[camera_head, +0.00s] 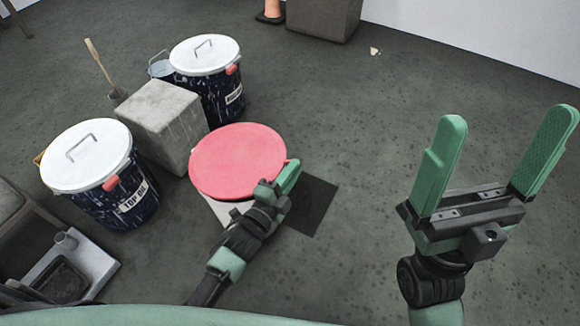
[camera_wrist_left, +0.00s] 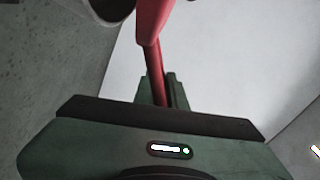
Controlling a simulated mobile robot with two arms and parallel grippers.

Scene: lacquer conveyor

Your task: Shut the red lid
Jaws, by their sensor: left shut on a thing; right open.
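The red lid (camera_head: 237,160) is a round disc in the middle of the head view, on top of a pale container (camera_head: 222,211) that it mostly covers. My left gripper (camera_head: 289,177) is at the lid's right edge, shut on part of it. In the left wrist view, a red part of the lid (camera_wrist_left: 151,50) runs down between the fingers. Whether the lid lies flat on its container cannot be told. My right gripper (camera_head: 493,165) is open and empty, raised at the right, well away from the lid.
Two dark drums with white lids, one at the left (camera_head: 88,155) and one behind (camera_head: 204,55), stand around a grey block (camera_head: 163,118). A grey tray-like unit (camera_head: 92,264) is at lower left. A dark square (camera_head: 312,205) lies on the floor. Floor behind and right is open.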

